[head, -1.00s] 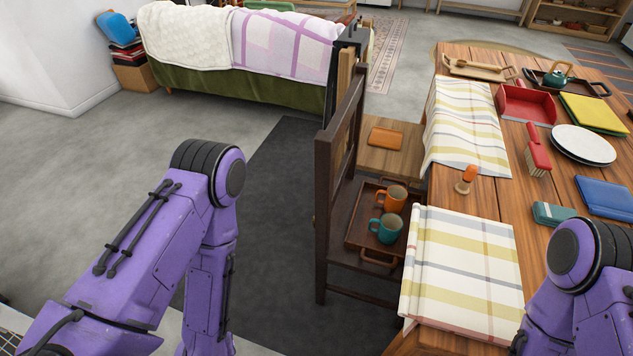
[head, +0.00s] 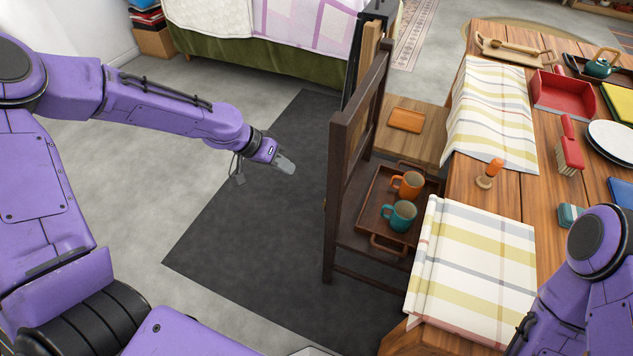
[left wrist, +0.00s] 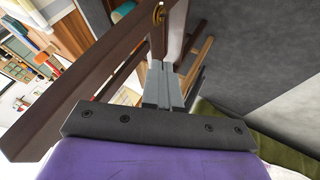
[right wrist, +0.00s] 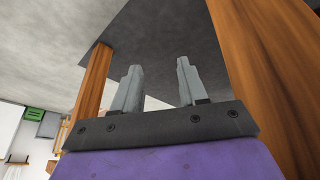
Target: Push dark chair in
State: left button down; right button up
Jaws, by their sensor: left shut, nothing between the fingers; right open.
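The dark chair (head: 348,150) stands at the left side of the wooden table, its tall back toward the left and its seat toward the table. A tray (head: 366,218) with an orange mug (head: 408,184) and a teal mug (head: 399,216) rests on its seat. My left gripper (head: 286,165) is shut and empty, to the left of the chair back and apart from it in the head view. In the left wrist view its closed fingers (left wrist: 163,85) point toward the dark chair frame (left wrist: 125,75). My right gripper (right wrist: 157,85) is open and empty near wooden legs; the head view does not show it.
A second, lighter chair (head: 428,135) with an orange item stands behind the dark one. A dark mat (head: 270,215) covers clear floor left of the chair. A bed (head: 270,55) stands behind.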

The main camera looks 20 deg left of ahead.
pick_arm(q)
jog(key=w+d+f, duration=0.2)
jog(key=d+f, duration=0.4)
jog(key=d, duration=0.1)
jog(key=shift+w+d, duration=0.3)
